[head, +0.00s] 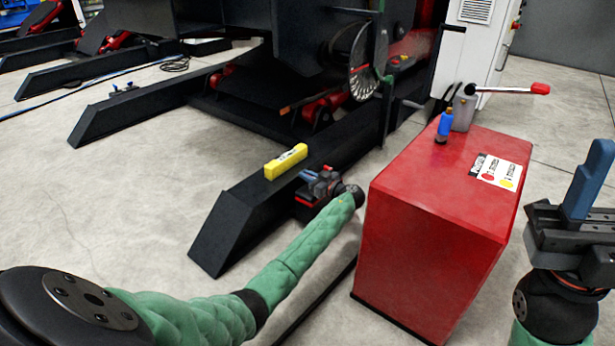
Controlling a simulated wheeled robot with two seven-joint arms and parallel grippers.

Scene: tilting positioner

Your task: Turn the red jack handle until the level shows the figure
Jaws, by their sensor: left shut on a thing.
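The yellow level (286,162) lies on top of the black beam (236,215) of the positioner's base; its reading is too small to make out. My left gripper (312,178) is low at the right side of this beam, just right of the level. It is shut on a red part (304,199), which appears to be the jack handle; the gripper and wrist hide most of it. My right gripper (587,180) is raised at the right edge, away from the beam, with a blue finger pointing up. Its finger gap is not clear.
A red cabinet (425,250) stands just right of my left wrist. Floor left of the beam is clear.

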